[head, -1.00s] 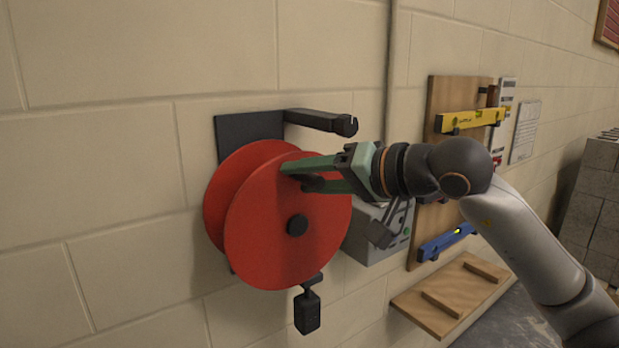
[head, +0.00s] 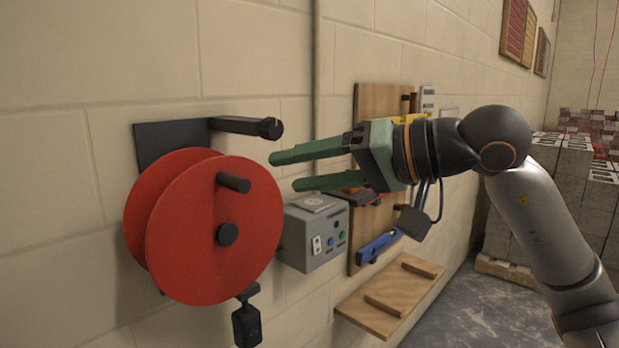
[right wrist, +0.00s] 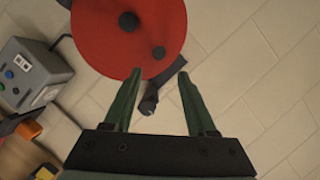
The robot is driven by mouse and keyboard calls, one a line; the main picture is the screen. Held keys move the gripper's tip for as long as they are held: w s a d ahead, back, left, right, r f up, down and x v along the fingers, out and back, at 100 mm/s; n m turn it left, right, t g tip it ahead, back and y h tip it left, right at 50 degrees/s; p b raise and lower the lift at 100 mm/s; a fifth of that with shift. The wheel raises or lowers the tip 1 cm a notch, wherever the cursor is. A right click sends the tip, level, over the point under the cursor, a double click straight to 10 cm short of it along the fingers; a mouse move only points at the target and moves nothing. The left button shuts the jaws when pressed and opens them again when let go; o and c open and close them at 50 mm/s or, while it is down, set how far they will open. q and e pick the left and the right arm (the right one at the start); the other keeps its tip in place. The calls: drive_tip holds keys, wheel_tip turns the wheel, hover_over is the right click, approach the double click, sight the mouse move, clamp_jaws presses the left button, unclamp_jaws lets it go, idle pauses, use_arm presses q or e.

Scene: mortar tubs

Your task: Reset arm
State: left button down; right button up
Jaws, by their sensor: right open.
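My right gripper (head: 283,172) has green fingers spread apart, with nothing between them. It is in front of the wall, to the right of a red reel (head: 205,245) and apart from it. The reel hangs on a dark wall bracket and has a black crank knob (head: 233,182) and a dark hub. In the right wrist view the gripper (right wrist: 160,85) points toward the reel (right wrist: 120,45), with a dark bar (right wrist: 150,100) showing between the fingertips. My left gripper is not in view.
A grey control box (head: 313,235) with buttons is on the wall below the right gripper. A tool board (head: 365,115) and a small wooden shelf (head: 385,300) are to its right. Concrete blocks (head: 545,190) stand at the far right. A black weight (head: 246,325) hangs under the reel.

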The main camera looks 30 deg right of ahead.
drive_tip(key=shift+s+d+r, duration=0.15)
drive_tip(key=shift+s+d, duration=0.2)
drive_tip(key=shift+s, duration=0.1)
